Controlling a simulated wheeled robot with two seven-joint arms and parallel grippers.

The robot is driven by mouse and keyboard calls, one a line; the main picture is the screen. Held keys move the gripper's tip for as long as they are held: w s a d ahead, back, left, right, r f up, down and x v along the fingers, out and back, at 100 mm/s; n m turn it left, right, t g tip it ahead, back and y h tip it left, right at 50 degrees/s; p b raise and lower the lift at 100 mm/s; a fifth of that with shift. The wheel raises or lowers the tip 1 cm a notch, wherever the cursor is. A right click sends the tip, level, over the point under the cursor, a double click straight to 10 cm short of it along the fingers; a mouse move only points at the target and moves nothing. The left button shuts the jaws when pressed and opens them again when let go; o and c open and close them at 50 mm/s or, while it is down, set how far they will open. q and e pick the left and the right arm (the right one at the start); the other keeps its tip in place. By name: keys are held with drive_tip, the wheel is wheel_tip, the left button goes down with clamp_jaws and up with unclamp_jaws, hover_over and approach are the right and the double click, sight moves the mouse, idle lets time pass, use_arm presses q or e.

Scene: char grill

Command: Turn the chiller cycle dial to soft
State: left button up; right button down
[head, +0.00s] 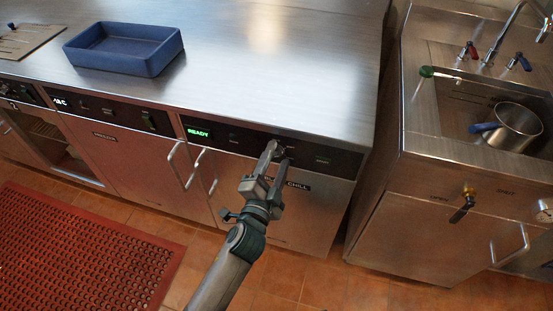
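The chiller is the steel cabinet at centre, with a blast chill label (287,184) on its front and a green READY display (198,133) on its black control strip. My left gripper (279,150) is at this strip, right of the display. Its two fingers are apart and point at the strip. A small dark knob, seemingly the cycle dial (279,147), shows between the fingertips and is mostly hidden. I cannot tell whether the fingers touch it, nor read its setting. My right gripper is not in view.
A blue tray (122,61) stands on the steel counter (270,60) above. A sink unit (420,165) with a pot (515,125) is at right, past a narrow floor gap. Door handles (192,168) stick out left of my arm. A red mat (80,255) lies at lower left.

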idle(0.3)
use_arm(q)
drive_tip(key=b+v, duration=0.2)
drive_tip(key=v, duration=1.5)
drive_tip(key=shift+s+b, duration=0.15)
drive_tip(key=shift+b, duration=0.2)
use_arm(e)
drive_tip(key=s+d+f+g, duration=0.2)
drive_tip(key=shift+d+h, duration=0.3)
